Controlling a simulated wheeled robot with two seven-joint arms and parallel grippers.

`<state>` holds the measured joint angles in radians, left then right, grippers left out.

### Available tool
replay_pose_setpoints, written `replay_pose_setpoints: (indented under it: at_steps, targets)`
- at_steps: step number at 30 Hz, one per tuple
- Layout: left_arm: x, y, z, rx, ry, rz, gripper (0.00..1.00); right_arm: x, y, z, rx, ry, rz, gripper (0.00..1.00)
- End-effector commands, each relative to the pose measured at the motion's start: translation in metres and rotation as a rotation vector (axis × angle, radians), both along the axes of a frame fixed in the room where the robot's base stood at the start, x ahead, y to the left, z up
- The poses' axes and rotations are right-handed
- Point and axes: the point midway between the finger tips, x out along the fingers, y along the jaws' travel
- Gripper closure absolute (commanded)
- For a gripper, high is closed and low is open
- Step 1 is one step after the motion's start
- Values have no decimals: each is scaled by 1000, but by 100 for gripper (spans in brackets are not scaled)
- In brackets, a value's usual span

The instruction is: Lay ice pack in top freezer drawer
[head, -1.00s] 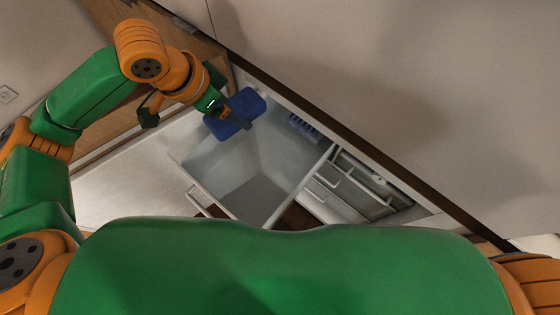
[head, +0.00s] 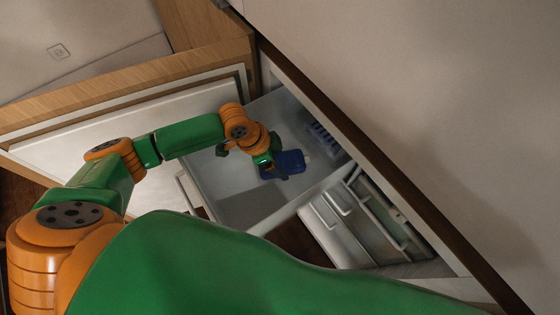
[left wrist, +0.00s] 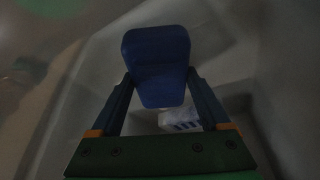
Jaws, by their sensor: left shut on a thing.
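The blue ice pack (head: 290,161) is held in my left gripper (head: 273,168), over the open top freezer drawer (head: 240,207). In the left wrist view the ice pack (left wrist: 157,62) sits between the two fingers of the left gripper (left wrist: 160,88), which are shut on it. The drawer is pulled out, and its pale floor shows beneath and beside the pack. I cannot tell whether the pack touches the drawer floor. My right gripper is not in view.
A blue-and-white ridged item (head: 325,138) lies at the drawer's back right; it also shows in the left wrist view (left wrist: 180,121). An open freezer door (head: 110,133) stands at left. Lower drawers (head: 335,225) and shelves are at right.

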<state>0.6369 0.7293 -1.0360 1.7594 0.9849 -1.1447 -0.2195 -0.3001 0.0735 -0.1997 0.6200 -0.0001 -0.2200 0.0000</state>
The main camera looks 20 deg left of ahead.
Motion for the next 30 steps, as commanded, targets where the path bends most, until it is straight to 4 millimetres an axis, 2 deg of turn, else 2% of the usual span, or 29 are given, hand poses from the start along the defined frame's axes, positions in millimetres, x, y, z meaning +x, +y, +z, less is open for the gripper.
replay_pose_setpoints:
  at_steps: [9,10,12,20,23,30]
  targets:
    - [0,0,-2,-1,-2,-1,100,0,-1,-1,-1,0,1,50]
    - [0,0,-2,0,0,-1,12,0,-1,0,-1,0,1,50]
    - [0,0,-2,0,0,-1,0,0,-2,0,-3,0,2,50]
    - [0,0,4,0,-1,0,0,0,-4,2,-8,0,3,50]
    - [-3,7,25,0,-3,1,0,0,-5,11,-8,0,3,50]
    - [-16,30,87,0,-3,1,0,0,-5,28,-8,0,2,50]
